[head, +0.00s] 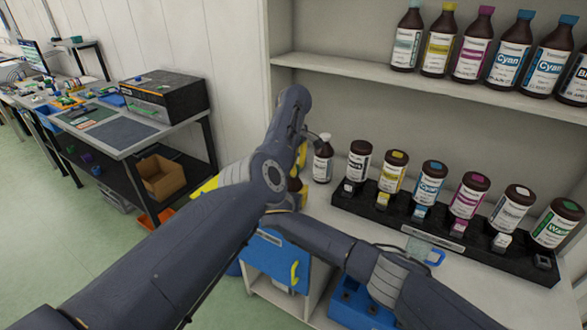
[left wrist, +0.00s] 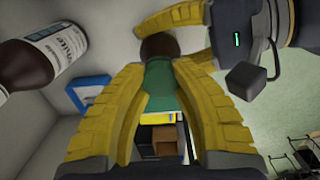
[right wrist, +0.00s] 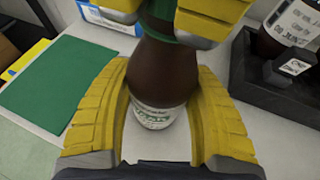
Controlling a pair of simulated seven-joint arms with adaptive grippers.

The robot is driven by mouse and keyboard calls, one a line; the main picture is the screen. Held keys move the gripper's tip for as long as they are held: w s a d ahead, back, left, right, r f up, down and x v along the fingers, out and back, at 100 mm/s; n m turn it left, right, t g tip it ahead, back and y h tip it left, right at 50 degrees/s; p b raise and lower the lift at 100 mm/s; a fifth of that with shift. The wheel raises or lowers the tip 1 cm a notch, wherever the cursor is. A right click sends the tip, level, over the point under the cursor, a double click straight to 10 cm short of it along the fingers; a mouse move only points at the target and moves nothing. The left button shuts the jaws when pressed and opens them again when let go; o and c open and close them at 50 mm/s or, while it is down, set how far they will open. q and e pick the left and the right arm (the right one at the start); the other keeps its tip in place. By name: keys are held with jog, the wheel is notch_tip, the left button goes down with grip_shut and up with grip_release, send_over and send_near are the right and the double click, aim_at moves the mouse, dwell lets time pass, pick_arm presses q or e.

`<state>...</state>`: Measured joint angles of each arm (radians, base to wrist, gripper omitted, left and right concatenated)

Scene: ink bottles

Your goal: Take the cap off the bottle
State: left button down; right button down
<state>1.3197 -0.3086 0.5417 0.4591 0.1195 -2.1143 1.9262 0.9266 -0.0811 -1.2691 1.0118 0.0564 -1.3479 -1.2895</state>
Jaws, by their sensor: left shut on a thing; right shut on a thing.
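The bottle is brown with a white label. It shows in the right wrist view (right wrist: 165,72) between the yellow fingers of my right gripper (right wrist: 160,88), which is shut on its body. In the left wrist view my left gripper (left wrist: 165,95) is shut on the green cap (left wrist: 160,80), with the brown bottle (left wrist: 160,48) just beyond it. The left fingers also show at the top of the right wrist view, around the bottle's neck. I cannot tell whether cap and neck are apart. In the head view my left arm hides most of the bottle and both grippers.
Another brown bottle (head: 322,162) stands close beside the grippers. A black rack (head: 375,212) holds several labelled bottles to the right, and more stand on the shelf (head: 340,66) above. A green sheet (right wrist: 65,88) lies left of the bottle in the right wrist view.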

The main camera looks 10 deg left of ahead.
pick_arm(q)
jog(key=shift+r, duration=0.3)
jog(key=shift+r, duration=0.35)
jog(key=shift+r, duration=0.4)
jog(key=shift+r, duration=1.9)
pick_arm(e)
jog(key=shift+c, duration=2.1)
grip_release()
